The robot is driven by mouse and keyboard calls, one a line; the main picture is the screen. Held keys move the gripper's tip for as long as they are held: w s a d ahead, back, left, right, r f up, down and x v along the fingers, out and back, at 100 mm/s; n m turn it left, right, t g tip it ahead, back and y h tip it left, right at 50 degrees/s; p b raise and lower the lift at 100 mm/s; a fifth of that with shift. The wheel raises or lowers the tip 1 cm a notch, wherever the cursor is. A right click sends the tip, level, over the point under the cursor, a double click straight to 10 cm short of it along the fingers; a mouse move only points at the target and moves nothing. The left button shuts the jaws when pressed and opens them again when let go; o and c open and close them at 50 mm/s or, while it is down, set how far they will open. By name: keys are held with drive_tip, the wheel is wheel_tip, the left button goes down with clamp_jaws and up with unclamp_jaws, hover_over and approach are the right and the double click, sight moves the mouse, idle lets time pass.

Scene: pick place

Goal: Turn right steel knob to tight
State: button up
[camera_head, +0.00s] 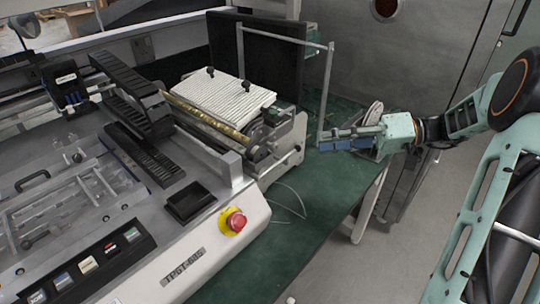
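The machine's roller unit (262,135) has a metal side plate at its right end. Two small dark knobs stand on the white ribbed plate, one at the back left (210,71) and one at the front right (242,86). My gripper (326,142) points left, to the right of the roller unit and apart from it. Its blue-grey fingers are seen side-on, so their opening is unclear. I see nothing held in it.
A thin metal frame (328,85) rises just behind my gripper's fingertips. A reel-like disc (374,113) stands behind the gripper. The green tabletop (300,240) is mostly clear in front, with a thin cable on it. A red button (237,221) sits on the machine's front corner.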

sight(278, 147)
drive_tip(key=x, duration=1)
drive_tip(key=shift+a+b, duration=0.3)
drive_tip(key=shift+a, duration=0.1)
drive_tip(key=shift+c, duration=0.4)
clamp_jaws()
